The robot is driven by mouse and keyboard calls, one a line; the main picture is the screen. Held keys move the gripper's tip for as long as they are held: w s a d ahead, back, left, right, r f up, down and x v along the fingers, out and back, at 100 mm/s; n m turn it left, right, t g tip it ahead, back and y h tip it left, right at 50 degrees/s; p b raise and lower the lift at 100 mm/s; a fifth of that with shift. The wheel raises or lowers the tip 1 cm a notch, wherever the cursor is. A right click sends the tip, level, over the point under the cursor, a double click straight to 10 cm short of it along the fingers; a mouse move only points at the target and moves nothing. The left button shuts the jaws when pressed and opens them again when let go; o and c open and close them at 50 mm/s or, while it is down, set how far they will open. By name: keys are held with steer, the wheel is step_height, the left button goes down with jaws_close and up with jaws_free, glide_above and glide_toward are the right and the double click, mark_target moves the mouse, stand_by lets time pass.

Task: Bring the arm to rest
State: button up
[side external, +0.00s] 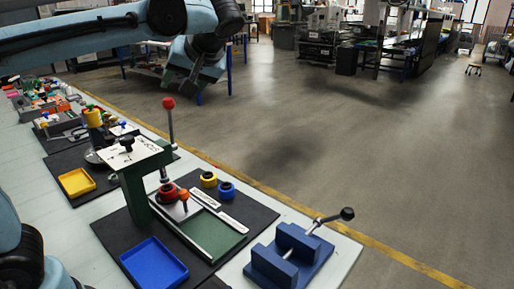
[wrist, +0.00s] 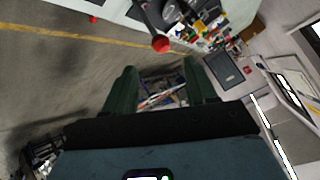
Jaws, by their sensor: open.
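My gripper (wrist: 162,78) shows in the wrist view as two dark green fingers set wide apart, with nothing between them. Past the fingers I see the floor and distant equipment. In the side external view my arm crosses the top left, raised above the bench, and the fingers cannot be made out. The green press stand (side external: 132,185) with its red-knobbed lever (side external: 169,121) stands upright on a dark mat below. In the wrist view a red ball knob (wrist: 160,43) shows beyond the fingers. My gripper touches nothing that I can see.
A blue vise (side external: 290,255), a blue tray (side external: 153,262) and a yellow tray (side external: 77,182) are on the bench. Yellow (side external: 208,179) and blue (side external: 227,190) rings sit behind the press. Several small items crowd the bench's far left. The floor (side external: 330,150) beyond is open.

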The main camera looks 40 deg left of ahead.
steer(key=s+d+f+m+t+h, duration=0.2)
steer(key=f+m+h, duration=0.1)
steer(key=f, duration=0.3)
steer(key=s+d+f+m+t+h, duration=0.2)
steer(key=s+d+f+m+h, duration=0.1)
steer(key=f, duration=0.3)
steer(key=s+d+f+m+t+h, duration=0.2)
steer(key=f+m+h, duration=0.2)
steer(key=f, duration=0.3)
steer(key=shift+s+d+m, duration=0.3)
steer(key=shift+d, duration=0.05)
stand_by(0.4)
